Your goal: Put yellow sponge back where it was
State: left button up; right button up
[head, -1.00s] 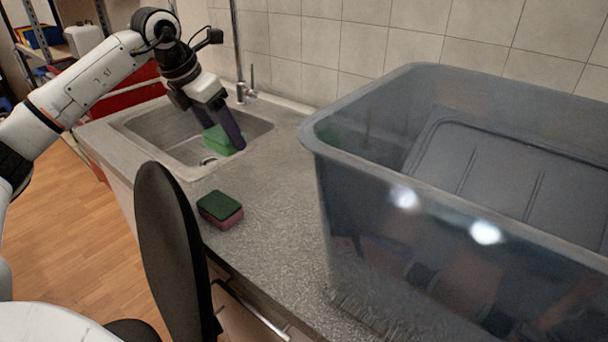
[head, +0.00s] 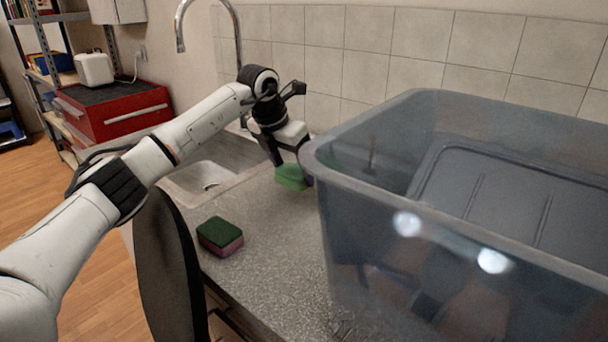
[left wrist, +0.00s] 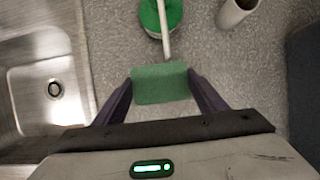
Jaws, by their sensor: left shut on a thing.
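My left gripper (head: 292,172) is shut on a green sponge (head: 290,178) by the counter's back part, between the sink and the large bin. In the left wrist view the green sponge (left wrist: 160,84) sits between the two dark fingers (left wrist: 160,88); only green faces show, no yellow. I cannot tell whether it touches the counter. A second sponge (head: 220,236), dark green on top and pink below, lies on the counter near the front edge. No sponge that looks yellow is in view. My right gripper is not in view.
A large translucent grey bin (head: 335,185) fills the counter's right side. The sink (head: 205,185) is left of the gripper. The left wrist view shows a round green item with a white handle (left wrist: 165,30) and a white cylinder (left wrist: 235,12). A black chair back (head: 168,265) stands in front.

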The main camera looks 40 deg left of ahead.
aim_at(291, 176)
pick_arm(q)
jog(key=shift+w+d, duration=0.8)
jog(key=shift+w, duration=0.35)
jog(key=shift+f+p, duration=0.35)
jog(key=shift+f, duration=1.45)
jog(key=o, duration=1)
jog(key=shift+f, duration=0.1)
jog(key=shift+c, duration=0.2)
jog(key=shift+s+a+r, duration=0.1)
jog(key=shift+r, duration=0.4)
jog(key=v, duration=1.1)
jog(key=shift+r+b, duration=0.15)
jog(key=shift+b, duration=0.15)
